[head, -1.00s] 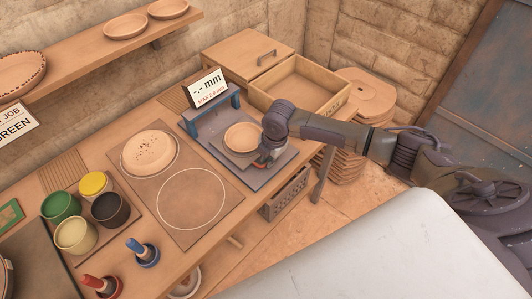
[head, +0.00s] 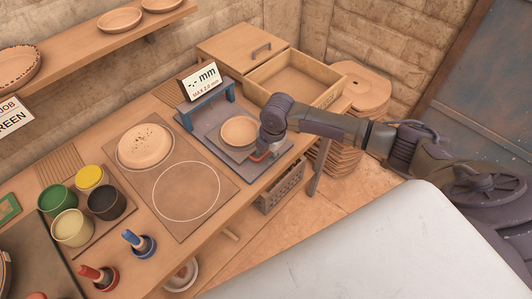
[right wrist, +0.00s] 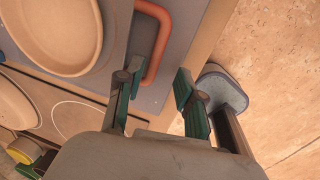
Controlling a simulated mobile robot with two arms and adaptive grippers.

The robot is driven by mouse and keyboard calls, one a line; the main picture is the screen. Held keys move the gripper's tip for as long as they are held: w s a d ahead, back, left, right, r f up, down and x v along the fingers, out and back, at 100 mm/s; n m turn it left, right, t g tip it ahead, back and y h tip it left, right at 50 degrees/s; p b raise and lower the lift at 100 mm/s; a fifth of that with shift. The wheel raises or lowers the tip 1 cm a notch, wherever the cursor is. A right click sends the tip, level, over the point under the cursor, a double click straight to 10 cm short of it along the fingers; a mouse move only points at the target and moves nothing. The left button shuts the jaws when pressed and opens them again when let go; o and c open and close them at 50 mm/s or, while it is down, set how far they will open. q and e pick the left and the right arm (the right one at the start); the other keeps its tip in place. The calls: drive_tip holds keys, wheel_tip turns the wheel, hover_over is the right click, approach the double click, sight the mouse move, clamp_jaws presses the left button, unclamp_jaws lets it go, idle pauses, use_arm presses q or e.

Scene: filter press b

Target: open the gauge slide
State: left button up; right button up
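The gauge (head: 221,97) is a blue frame on a grey base, with a display reading "-.- mm, MAX 2.0 mm". Its grey slide plate (head: 226,146) carries a round clay dish (head: 239,130). An orange-red bar handle (head: 262,155) is at the plate's front right, and the handle (right wrist: 158,45) shows large in the right wrist view. My right gripper (right wrist: 155,80) is open there, its green-padded fingers on either side of the handle's near end. I cannot tell whether they touch it. In the head view the right gripper (head: 268,148) is partly hidden by its wrist. My left gripper is not in view.
An open wooden drawer box (head: 297,80) stands behind my right arm. Several paint cups (head: 72,227) and two stamps stand further left. A crate (head: 283,187) sits below the bench edge.

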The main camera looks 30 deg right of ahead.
wheel_tip(320, 180, up, 11)
drive_tip(key=s, duration=0.2)
drive_tip(key=shift+d+r, duration=0.15)
drive_tip(key=shift+d, duration=0.3)
